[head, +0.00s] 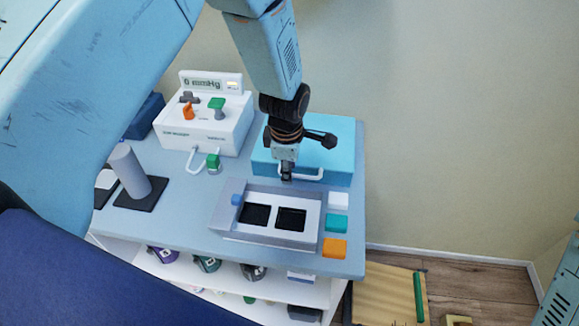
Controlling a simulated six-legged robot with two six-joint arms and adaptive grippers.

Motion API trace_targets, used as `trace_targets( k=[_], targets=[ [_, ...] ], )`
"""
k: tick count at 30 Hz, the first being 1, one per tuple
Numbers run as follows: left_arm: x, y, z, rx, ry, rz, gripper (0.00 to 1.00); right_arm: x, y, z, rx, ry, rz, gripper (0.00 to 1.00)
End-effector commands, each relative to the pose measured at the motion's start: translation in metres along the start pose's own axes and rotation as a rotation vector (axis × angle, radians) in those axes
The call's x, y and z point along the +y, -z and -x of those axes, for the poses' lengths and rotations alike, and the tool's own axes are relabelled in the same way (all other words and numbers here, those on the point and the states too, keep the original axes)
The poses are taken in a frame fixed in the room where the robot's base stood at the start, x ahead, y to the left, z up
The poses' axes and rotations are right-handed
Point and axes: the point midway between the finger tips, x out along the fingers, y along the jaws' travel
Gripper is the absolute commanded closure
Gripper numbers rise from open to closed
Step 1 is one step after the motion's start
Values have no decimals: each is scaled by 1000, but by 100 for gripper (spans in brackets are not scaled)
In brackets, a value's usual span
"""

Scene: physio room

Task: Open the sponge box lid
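A teal box (335,158) with a white bar handle (310,177) on its front stands at the back right of the grey-blue trolley top. It looks like the sponge box, and its lid appears closed. My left gripper (287,175) points down at the front of the box, at the left part of the handle. Its fingers look close together, but I cannot tell whether they grip the handle. The gripper and wrist hide part of the lid and handle. My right gripper is out of view.
A white device (205,125) reading "0 mmHg" stands left of the box. A grey tray (230,215) with two black pads lies in front, beside white, teal and orange blocks (335,248). A grey cylinder (128,170) stands at left. Bottles fill the shelf below.

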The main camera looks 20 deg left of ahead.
Motion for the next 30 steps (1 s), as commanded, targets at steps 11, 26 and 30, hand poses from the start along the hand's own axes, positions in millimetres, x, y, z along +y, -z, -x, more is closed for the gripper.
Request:
trace_targets(
  k=[11, 26, 30],
  targets=[
    [3, -1, -5, 0, 0, 0, 70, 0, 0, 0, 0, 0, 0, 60],
    [3, -1, -5, 0, 0, 0, 100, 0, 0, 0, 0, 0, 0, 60],
    [2, -1, -5, 0, 1, 0, 100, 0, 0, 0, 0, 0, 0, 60]
  ],
)
